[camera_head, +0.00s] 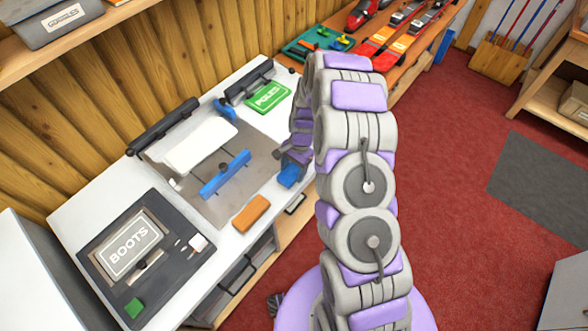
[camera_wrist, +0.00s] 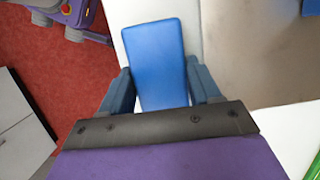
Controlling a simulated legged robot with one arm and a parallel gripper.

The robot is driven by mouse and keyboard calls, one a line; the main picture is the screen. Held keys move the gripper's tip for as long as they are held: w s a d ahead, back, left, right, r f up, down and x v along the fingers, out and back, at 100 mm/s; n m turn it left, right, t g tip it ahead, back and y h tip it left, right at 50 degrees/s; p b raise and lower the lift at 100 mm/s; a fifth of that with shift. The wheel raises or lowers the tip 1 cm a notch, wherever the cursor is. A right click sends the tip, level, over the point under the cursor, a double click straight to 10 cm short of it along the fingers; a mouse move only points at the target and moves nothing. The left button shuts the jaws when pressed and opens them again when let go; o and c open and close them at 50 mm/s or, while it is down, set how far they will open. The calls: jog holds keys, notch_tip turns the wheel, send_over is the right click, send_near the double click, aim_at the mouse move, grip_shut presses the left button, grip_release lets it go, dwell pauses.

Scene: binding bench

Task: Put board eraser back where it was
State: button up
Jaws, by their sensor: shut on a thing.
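A blue block (camera_wrist: 155,52), which looks like the board eraser, sits between the two dark fingers of my gripper (camera_wrist: 161,80) in the wrist view. My gripper is shut on it. In the head view the blue block (camera_head: 288,177) shows at the end of my arm, by the front edge of the white bench (camera_head: 180,283). My gripper (camera_head: 293,160) is partly hidden there by my own arm. Whether the block touches the bench top cannot be told.
A grey mat (camera_head: 208,202) bears a white piece and a blue bar (camera_head: 225,174). An orange block (camera_head: 251,213) lies at the bench front. A dark "BOOTS" panel (camera_head: 180,262) is at the left, a green "POLES" sign (camera_head: 268,97) at the back. Bare bench lies around the orange block.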

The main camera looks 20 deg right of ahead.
jog(key=o, duration=0.7)
jog(key=shift+a, duration=0.6)
jog(key=shift+c, duration=0.2)
jog(key=shift+d, duration=0.8)
jog(key=v, duration=0.2)
jog(key=a+p+v, duration=0.1)
jog(key=v, duration=0.2)
jog(key=shift+w+r, duration=0.1)
jog(key=shift+r, duration=0.15)
jog(key=s+d+p+v, duration=0.1)
jog(key=v, duration=0.6)
notch_tip(320, 180, up, 7)
jog(key=n, duration=0.2)
send_over(291, 170)
jog(key=s, duration=0.3)
jog(key=s+r+n, duration=0.3)
jog(key=s+r, duration=0.5)
jog(key=r, duration=0.1)
jog(key=s+r+n+h, duration=0.1)
jog(key=s+r+n, duration=0.2)
jog(key=s, duration=0.9)
jog(key=s+r+n+h, duration=0.1)
jog(key=s+r+n, duration=0.1)
jog(key=s, duration=0.9)
jog(key=shift+s+r+n, duration=0.4)
jog(key=shift+r, duration=0.2)
jog(key=shift+a, duration=0.1)
